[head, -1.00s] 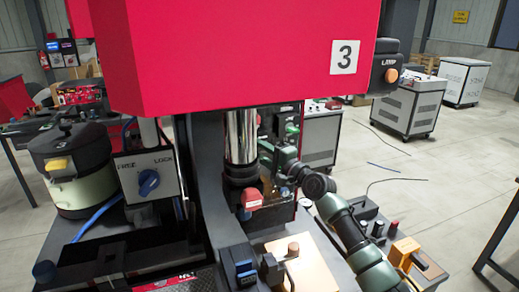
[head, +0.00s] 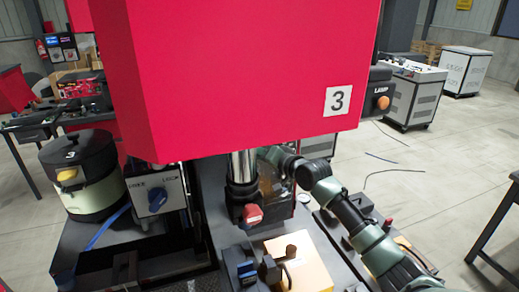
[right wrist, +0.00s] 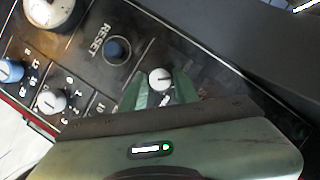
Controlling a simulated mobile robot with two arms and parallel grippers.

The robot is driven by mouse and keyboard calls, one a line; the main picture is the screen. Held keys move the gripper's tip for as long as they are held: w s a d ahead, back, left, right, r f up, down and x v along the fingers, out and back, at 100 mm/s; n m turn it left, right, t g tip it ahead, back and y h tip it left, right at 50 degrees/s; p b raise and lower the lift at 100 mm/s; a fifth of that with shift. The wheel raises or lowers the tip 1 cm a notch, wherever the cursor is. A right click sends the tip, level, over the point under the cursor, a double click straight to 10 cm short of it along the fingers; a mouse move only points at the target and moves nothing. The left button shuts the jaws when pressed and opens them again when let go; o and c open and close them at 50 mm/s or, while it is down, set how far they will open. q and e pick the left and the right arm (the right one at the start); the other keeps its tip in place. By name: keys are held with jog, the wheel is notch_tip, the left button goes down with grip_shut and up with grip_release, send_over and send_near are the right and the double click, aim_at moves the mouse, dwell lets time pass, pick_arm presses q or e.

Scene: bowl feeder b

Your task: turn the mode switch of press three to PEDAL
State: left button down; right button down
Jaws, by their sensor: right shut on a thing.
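Press three shows in the head view as a large red housing (head: 235,70) with a 3 plate (head: 338,99). My right arm reaches in from the lower right, and its gripper end is hidden behind the housing's lower edge. In the right wrist view my right gripper (right wrist: 160,88) is shut on a small round white knob (right wrist: 161,77), one green finger on each side. The knob is on a dark panel (right wrist: 85,75), below and right of a blue RESET button (right wrist: 117,50). The lettering around the gripped knob is not readable, so its position cannot be told. My left gripper is not in view.
Other knobs sit left on the panel: a white one (right wrist: 51,101) and a blue one (right wrist: 10,70), under a round gauge (right wrist: 48,8). In the head view a blue LOCK switch (head: 157,200) and a lidded pot (head: 82,172) stand left of the column.

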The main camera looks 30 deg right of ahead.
jog(key=shift+n+p, duration=0.3)
jog(key=shift+n, duration=0.1)
jog(key=c, duration=1.1)
grip_release()
jog(key=shift+o, duration=0.2)
jog(key=b+v, duration=0.3)
jog(key=v, duration=0.4)
jog(key=shift+s+r, duration=0.2)
jog(key=shift+s, duration=0.15)
jog(key=shift+a+f, duration=0.1)
